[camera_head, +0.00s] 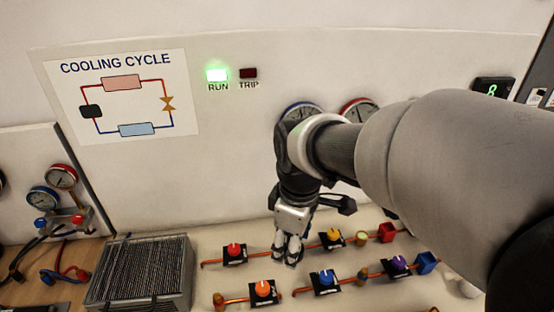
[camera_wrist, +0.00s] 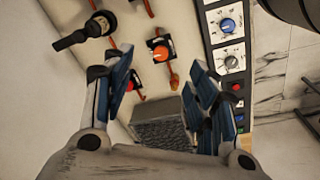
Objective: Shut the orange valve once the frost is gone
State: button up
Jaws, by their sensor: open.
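The orange valve (camera_head: 263,290) is a round orange knob on a black plate, on a copper pipe at the front of the pale bench. An orange knob on a black plate also shows in the wrist view (camera_wrist: 160,52), beyond and between the fingers. My gripper (camera_head: 287,251) points down, open and empty, above the bench, behind and slightly right of the orange valve and apart from it. Its blue-padded fingers also show in the wrist view (camera_wrist: 162,95). I make out no clear white frost on the pipes or the grey finned block (camera_head: 138,274), but the detail is small.
Nearby are a red valve (camera_head: 234,250), a yellow-orange valve (camera_head: 333,236), a blue valve (camera_head: 326,280) and a purple valve (camera_head: 399,264). The RUN lamp (camera_head: 217,75) glows green; the TRIP lamp (camera_head: 248,73) is dark. Hoses and gauges (camera_head: 62,177) stand left.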

aim_at(263, 286)
jog(key=w+a+f+n+g, duration=0.1)
jog(key=w+a+f+n, duration=0.2)
jog(key=a+f+n, duration=0.3)
jog(key=shift+m, duration=0.6)
jog(key=f+b, duration=0.2)
jog(key=f, duration=0.4)
jog(key=f+b, duration=0.1)
jog(key=f, duration=0.5)
jog(key=a+f+b, duration=0.1)
jog(key=f+b, duration=0.1)
jog(key=f, duration=0.3)
jog(key=shift+f+b, duration=0.35)
jog(key=shift+f, duration=0.05)
jog(key=shift+c, duration=0.5)
jog(key=c, duration=1)
